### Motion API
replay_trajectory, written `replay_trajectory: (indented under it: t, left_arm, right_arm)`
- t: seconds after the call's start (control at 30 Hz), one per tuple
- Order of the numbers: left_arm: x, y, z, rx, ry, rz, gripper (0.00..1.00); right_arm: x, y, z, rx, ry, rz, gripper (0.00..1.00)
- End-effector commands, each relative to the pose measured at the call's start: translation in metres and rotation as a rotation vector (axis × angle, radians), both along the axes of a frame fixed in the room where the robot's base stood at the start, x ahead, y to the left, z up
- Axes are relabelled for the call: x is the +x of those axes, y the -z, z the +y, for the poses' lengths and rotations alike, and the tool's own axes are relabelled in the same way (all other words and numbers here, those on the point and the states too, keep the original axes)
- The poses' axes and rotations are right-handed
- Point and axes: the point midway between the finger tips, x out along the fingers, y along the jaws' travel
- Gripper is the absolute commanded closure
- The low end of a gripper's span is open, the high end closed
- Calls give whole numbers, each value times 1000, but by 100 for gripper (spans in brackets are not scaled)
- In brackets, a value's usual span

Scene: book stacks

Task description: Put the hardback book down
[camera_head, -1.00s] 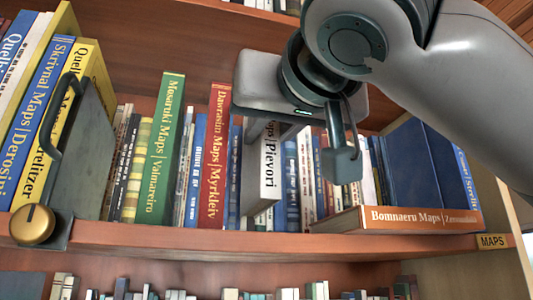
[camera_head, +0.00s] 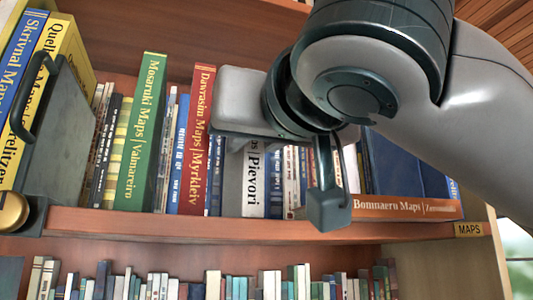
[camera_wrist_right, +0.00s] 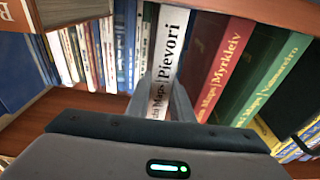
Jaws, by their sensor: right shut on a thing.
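The hardback book, white-spined and lettered "Pievori" (camera_head: 254,182), stands upright in the row on the map shelf, right of the red book. Its lower end is at the shelf's level; I cannot tell if it touches the board. My right gripper (camera_head: 240,165) is shut on it, its grey body hiding the upper part in the head view. In the right wrist view the book (camera_wrist_right: 168,48) shows with its spine toward me, the gripper fingers (camera_wrist_right: 182,100) at it. My left gripper is out of view.
The red book (camera_head: 197,140) and green book (camera_head: 141,135) stand to the left. An orange-spined book (camera_head: 410,207) lies flat at the right. A dark metal bookend (camera_head: 62,145) stands at the left.

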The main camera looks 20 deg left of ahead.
Motion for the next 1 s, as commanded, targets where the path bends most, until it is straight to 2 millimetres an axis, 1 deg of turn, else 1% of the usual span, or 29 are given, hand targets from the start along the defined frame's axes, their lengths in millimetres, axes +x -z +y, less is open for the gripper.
replay_trajectory:
  t: [0.13,0.17,0.2,0.23,0.57,0.73,0.8,1.0]
  left_arm:
    - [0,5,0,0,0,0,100]
    - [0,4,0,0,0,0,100]
    - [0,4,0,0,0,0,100]
    - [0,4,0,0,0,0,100]
    - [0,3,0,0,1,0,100]
    - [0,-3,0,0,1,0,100]
    - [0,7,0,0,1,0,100]
    - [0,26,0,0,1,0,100]
  right_arm:
    - [0,2,0,1,0,-2,100]
    - [0,2,0,0,0,0,75]
    - [0,2,0,0,0,0,66]
    - [0,2,0,0,0,0,61]
    - [0,1,0,0,0,0,61]
    - [0,-3,0,-1,0,-1,61]
    - [-5,3,-3,1,0,-1,61]
    - [-25,9,-17,1,0,-2,61]
